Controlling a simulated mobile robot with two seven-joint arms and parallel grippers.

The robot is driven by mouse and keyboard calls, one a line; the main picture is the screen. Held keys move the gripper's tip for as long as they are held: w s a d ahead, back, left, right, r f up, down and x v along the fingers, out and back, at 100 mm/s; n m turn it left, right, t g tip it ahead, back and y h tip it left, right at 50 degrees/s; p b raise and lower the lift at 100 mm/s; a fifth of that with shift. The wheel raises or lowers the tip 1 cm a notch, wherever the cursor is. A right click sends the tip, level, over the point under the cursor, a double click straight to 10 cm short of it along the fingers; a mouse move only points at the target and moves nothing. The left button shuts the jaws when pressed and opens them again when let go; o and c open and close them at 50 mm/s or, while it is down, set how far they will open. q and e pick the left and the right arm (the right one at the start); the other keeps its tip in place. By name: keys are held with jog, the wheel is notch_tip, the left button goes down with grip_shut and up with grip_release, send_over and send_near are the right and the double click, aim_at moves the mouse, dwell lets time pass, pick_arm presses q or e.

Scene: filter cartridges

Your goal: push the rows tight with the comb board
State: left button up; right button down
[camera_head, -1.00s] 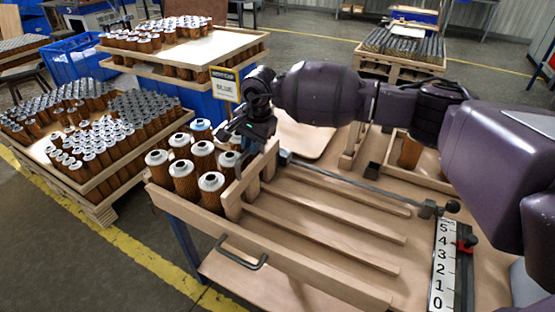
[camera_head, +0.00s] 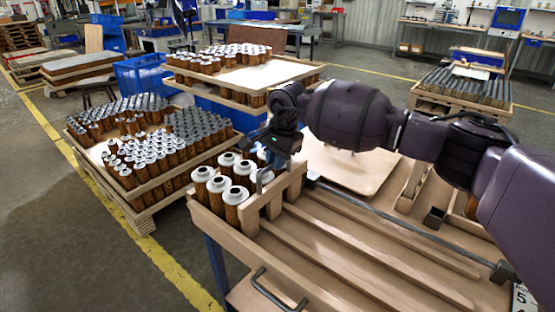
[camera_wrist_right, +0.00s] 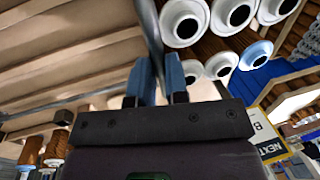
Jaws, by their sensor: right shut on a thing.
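In the head view, the wooden comb board (camera_head: 273,207) stands upright across the slatted bed, its teeth reaching down between the rails. Several brown filter cartridges with white caps (camera_head: 235,193) stand in rows at the left end, close against the board's left side. My right gripper (camera_head: 266,172) is at the top of the comb board and shut on it. In the right wrist view, its blue fingers (camera_wrist_right: 160,82) close around a thin upright grey part (camera_wrist_right: 150,28), with cartridge caps (camera_wrist_right: 184,20) just right of it. Contact between board and cartridges is partly hidden. My left gripper is out of view.
The bed's wooden rails (camera_head: 345,250) lie bare to the right of the board. A long metal rod (camera_head: 400,232) runs along the bed's far side. Crates of cartridges (camera_head: 155,190) stand on a pallet at the left. A flat panel (camera_head: 350,165) lies behind the bed.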

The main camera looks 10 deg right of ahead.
jog(key=c, duration=1.1)
grip_release()
jog(key=shift+s+d+r+p, duration=0.25)
jog(key=shift+r, duration=1.55)
jog(key=shift+s+d+r+p, duration=0.2)
jog(key=shift+s+r+p, duration=0.1)
jog(key=shift+r, duration=1.45)
jog(key=shift+s+d+r+p, duration=0.25)
jog(key=shift+r, duration=1.55)
